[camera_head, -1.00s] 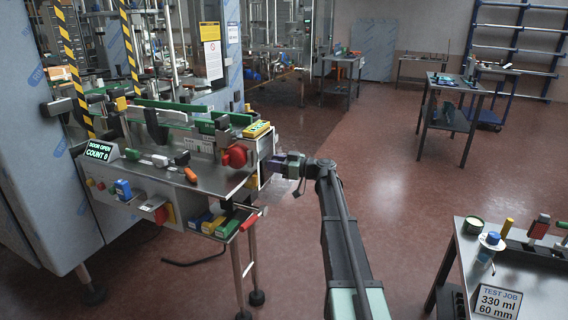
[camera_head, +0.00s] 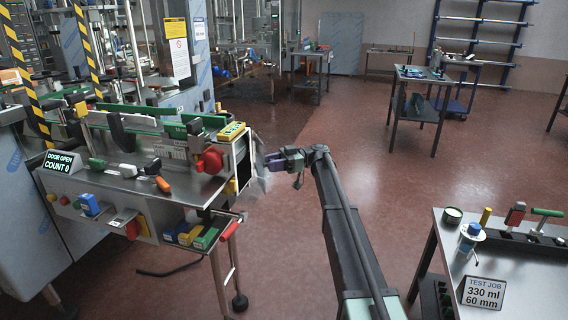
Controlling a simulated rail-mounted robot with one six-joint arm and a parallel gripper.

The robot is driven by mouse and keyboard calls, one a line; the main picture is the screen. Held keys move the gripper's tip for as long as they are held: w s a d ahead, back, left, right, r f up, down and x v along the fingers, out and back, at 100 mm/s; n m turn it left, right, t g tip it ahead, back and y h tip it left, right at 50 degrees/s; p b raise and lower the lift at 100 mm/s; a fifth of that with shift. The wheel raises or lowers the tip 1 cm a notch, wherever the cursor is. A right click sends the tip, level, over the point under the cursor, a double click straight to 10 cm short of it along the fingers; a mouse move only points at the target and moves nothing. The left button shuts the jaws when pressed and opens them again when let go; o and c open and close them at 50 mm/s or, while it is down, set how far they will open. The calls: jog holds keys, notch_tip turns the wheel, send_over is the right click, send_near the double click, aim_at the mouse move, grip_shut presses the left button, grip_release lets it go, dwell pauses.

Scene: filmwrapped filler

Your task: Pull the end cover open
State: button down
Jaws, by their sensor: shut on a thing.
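The end cover (camera_head: 259,163) is a pale panel at the right end of the filler's conveyor bench. It stands swung out from the end of the housing, and a dark opening (camera_head: 243,163) shows behind it. The exact grip point is too small to make out. My arm extends from the bottom of the view up to the cover.
A side table (camera_head: 517,262) with tools and a test job sign (camera_head: 483,292) stands at the right. The floor between is clear.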

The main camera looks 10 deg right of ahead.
dwell(0.3)
jog(key=c, duration=0.8)
grip_release()
jog(key=shift+o, duration=0.2)
jog(key=shift+r, duration=0.1)
notch_tip(320, 180, up, 20)
jog(key=p, duration=2)
